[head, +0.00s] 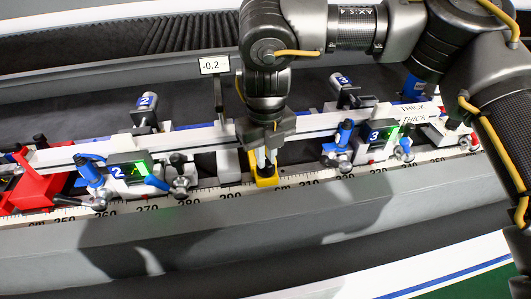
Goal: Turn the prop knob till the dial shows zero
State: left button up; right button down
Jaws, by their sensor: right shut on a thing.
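The dial (215,65) is a small white display on a dark post behind the rail, and it reads about -0.2. My right gripper (264,160) points down at the middle of the rail, directly above a yellow prop base (265,181). It is shut on the prop knob, which is mostly hidden between the fingers. My left gripper is not in the picture.
A long white profile (200,136) lies along the machine bed. Clamp unit 2 (125,170) stands left of my gripper and clamp unit 3 (378,147) right of it. A red fixture (45,182) is at the far left. A scale (215,197) runs along the front edge.

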jog(key=m, duration=0.4)
jog(key=shift+m, duration=2.1)
jog(key=c, duration=1.4)
grip_release()
jog(key=shift+c, duration=0.2)
notch_tip(320, 180, up, 11)
jog(key=shift+f, duration=0.1)
